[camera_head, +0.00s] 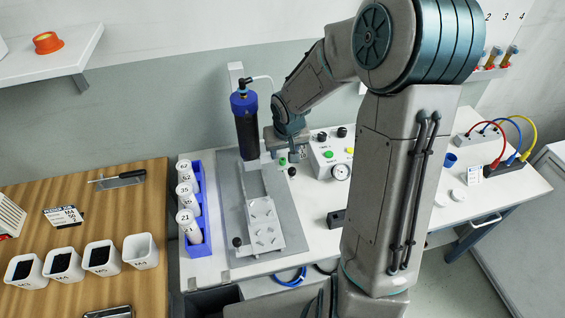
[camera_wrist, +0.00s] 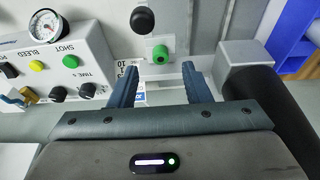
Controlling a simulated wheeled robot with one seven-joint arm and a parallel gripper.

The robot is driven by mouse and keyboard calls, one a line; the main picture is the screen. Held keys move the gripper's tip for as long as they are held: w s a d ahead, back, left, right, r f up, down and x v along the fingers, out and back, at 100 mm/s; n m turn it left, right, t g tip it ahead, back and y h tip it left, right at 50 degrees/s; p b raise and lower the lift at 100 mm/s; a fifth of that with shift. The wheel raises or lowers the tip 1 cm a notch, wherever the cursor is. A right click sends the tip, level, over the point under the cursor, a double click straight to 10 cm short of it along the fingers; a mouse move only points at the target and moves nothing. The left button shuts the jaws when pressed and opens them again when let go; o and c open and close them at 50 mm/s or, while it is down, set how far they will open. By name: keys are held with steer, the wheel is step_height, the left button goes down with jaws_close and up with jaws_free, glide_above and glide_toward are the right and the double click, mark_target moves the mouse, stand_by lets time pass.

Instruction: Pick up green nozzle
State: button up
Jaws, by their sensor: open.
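The green nozzle (camera_wrist: 160,55) is a small green piece with a dark centre hole, in the upper middle of the wrist view. It also shows in the head view (camera_head: 283,161), just below my gripper (camera_head: 281,148). In the wrist view my gripper (camera_wrist: 160,72) is open, with one finger on each side of the nozzle's line. The nozzle appears between and slightly beyond the fingertips, with gaps on both sides. I cannot tell the depth left between them. Nothing is in the jaws.
A black knob (camera_wrist: 143,19) is close to the nozzle. A control box (camera_wrist: 55,60) with gauge and buttons stands at the left of the wrist view. A blue rack (camera_head: 203,218) holds numbered bottles.

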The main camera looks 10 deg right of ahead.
mark_target(283, 160)
steer(key=x, duration=0.3)
steer(key=shift+a+f, duration=0.1)
steer(key=shift+f, duration=0.1)
jaws_close()
